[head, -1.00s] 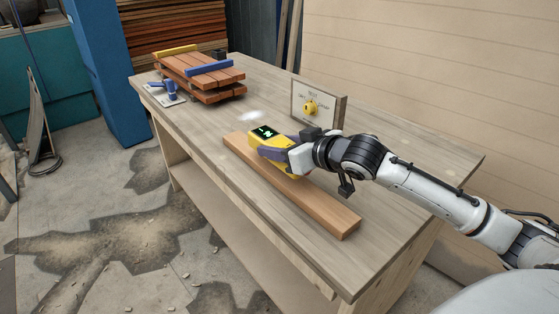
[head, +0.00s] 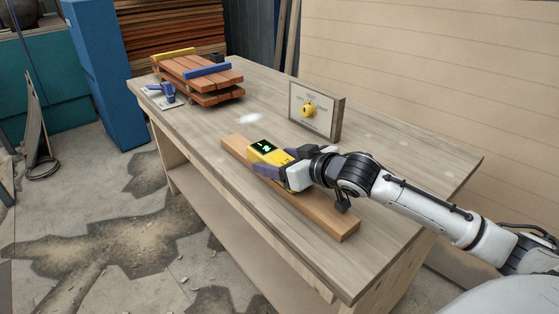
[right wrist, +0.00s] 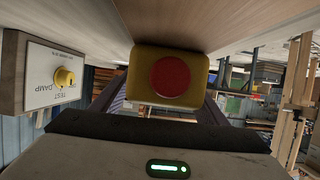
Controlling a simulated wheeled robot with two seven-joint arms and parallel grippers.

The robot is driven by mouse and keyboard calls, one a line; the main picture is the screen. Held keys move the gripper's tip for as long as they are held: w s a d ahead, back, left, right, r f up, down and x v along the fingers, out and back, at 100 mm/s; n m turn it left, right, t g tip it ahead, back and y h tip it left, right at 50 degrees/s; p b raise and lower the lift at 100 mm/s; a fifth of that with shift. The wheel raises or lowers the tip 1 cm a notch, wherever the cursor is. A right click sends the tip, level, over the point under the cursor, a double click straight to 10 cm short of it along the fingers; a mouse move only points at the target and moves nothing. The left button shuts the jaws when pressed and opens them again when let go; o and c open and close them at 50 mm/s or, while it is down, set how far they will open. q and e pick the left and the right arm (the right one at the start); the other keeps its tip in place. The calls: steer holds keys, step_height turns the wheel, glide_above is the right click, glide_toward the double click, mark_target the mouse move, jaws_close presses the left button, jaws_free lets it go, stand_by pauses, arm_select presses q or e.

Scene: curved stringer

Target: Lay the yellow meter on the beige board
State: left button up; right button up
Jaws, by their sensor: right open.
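The yellow meter (head: 264,153) with a lit dark screen lies on the beige board (head: 318,211), toward the board's far left part. My right gripper (head: 273,166) is open around the meter, with a finger on either side of it. In the right wrist view the meter (right wrist: 168,76) shows its yellow end with a round red spot between the fingers, against the board (right wrist: 170,20). My left gripper is not in view.
A framed panel with a yellow knob (head: 317,110) stands behind the board; it also shows in the right wrist view (right wrist: 48,75). Stacked brown planks with blue and yellow clamps (head: 200,78) and a blue tool (head: 163,93) sit at the bench's far left. The bench (head: 390,150) is clear at right.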

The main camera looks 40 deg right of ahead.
steer(key=shift+r, duration=0.15)
steer(key=p+v, duration=0.1)
steer(key=v, duration=1.1)
steer(key=shift+p, duration=0.35)
